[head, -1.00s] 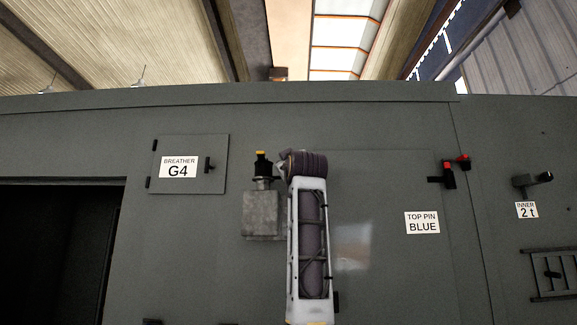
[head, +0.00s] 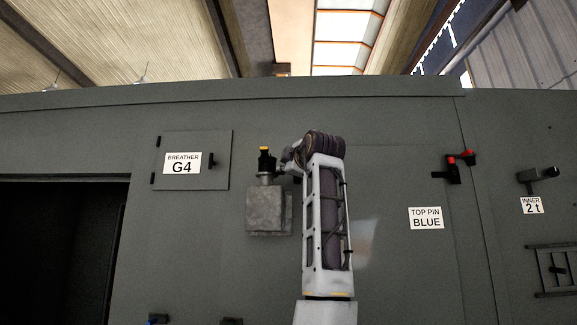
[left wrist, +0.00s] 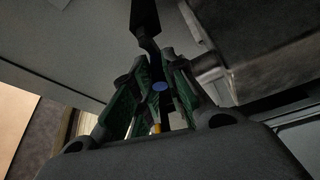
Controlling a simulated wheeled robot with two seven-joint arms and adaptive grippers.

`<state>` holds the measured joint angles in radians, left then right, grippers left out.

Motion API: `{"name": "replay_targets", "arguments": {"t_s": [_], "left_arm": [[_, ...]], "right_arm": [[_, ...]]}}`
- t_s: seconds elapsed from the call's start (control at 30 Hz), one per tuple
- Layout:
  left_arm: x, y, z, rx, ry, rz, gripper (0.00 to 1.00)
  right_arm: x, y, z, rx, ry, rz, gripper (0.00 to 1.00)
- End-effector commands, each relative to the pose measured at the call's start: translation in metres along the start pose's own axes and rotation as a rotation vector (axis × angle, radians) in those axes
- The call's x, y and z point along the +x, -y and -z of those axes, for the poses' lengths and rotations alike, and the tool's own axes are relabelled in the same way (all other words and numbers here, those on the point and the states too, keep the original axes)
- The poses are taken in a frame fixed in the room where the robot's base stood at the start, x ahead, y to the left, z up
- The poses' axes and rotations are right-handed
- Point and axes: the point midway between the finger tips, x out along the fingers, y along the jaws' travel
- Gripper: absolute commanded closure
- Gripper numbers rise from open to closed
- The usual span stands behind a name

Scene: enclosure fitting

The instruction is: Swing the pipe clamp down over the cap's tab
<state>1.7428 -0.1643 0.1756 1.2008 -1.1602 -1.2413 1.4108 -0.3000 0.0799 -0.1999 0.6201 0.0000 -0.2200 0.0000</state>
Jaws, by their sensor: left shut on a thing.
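In the head view a grey metal box (head: 268,211) on the wall carries a short pipe with a black fitting (head: 265,161) and a yellow tip (head: 264,149) on top. I cannot separate cap, tab and pipe clamp there. My left gripper (head: 291,157) is at the right side of the fitting, partly hidden by my wrist. In the left wrist view its green-padded fingers (left wrist: 157,92) are shut on a dark piece, apparently the pipe clamp. A blue disc (left wrist: 160,87) and a yellow bit (left wrist: 156,127) show between them. My right gripper is not in view.
The wall has a breather panel marked G4 (head: 190,160) to the left and a dark opening (head: 60,250) at lower left. A red-tipped latch (head: 453,168) and a black handle (head: 538,175) stick out at the right. A "TOP PIN BLUE" label (head: 426,218) is right of my arm.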

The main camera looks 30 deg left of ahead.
Motion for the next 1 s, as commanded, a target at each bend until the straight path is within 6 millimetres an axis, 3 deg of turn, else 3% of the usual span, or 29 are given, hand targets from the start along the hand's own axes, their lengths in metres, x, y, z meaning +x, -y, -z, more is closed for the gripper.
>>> {"name": "replay_targets", "arguments": {"t_s": [0.3, 0.77, 0.8, 0.97, 1.0], "left_arm": [[-0.0001, 0.0029, -0.0013, -0.1, 0.002, 0.042, 1.0], [0.0002, 0.0043, -0.0016, -0.113, 0.001, 0.051, 1.0], [0.0002, 0.0043, -0.0017, -0.113, 0.001, 0.051, 0.85], [0.0002, 0.0041, -0.0015, -0.113, 0.001, 0.05, 0.65], [0.0001, 0.0039, -0.0014, -0.113, 0.001, 0.049, 0.65]], "right_arm": [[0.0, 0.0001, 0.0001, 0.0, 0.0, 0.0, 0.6], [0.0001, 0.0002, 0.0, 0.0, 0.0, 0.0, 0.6], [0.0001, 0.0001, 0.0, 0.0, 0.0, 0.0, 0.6], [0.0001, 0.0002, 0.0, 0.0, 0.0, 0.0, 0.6], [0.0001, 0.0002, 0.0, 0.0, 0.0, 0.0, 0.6]]}}
